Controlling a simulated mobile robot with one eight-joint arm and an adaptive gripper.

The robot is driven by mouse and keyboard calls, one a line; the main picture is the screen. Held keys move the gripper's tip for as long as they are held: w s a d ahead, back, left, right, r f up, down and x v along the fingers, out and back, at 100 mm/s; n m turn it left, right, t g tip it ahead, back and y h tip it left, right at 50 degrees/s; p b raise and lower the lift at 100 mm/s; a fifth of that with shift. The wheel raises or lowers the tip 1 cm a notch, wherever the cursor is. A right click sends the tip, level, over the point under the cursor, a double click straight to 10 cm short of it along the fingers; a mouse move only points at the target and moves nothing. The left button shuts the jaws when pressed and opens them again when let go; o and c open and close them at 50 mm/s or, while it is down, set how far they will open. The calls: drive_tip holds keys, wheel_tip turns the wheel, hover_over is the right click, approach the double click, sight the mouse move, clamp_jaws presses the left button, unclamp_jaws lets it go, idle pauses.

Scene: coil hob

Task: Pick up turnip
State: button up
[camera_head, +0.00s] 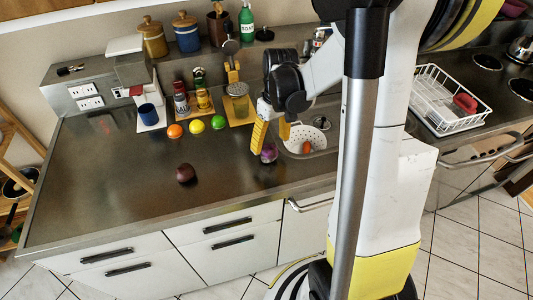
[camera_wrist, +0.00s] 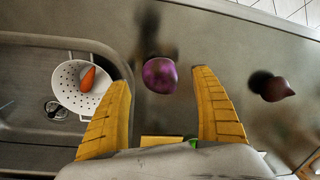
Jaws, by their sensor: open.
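The turnip (camera_head: 269,153), round and purple, rests on the dark counter just left of the sink. In the wrist view, the turnip (camera_wrist: 160,75) shows between and slightly beyond the tips of my yellow fingers. My gripper (camera_head: 271,142) is open and points down just above the turnip, with one finger on either side of it in the picture. The wrist view shows my gripper (camera_wrist: 161,80) empty, with a gap between each finger and the turnip. I cannot tell how far the tips are above the counter.
A dark red, beet-like vegetable (camera_head: 185,173) lies on the open counter to the left. A white colander (camera_head: 304,139) with a carrot (camera_wrist: 88,79) is in the sink to the right. An orange (camera_head: 175,131), lemon (camera_head: 197,126) and lime (camera_head: 218,122) lie behind. Bare counter surrounds the turnip's left.

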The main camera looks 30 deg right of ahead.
sight(270, 147)
drive_tip(key=f+b, duration=0.2)
drive_tip(key=f, duration=0.3)
drive_tip(key=shift+a+f, duration=0.15)
drive_tip(key=shift+a, duration=0.05)
drive_tip(key=c, duration=1.3)
drive_tip(key=shift+c, duration=0.2)
drive_tip(key=shift+r, duration=0.2)
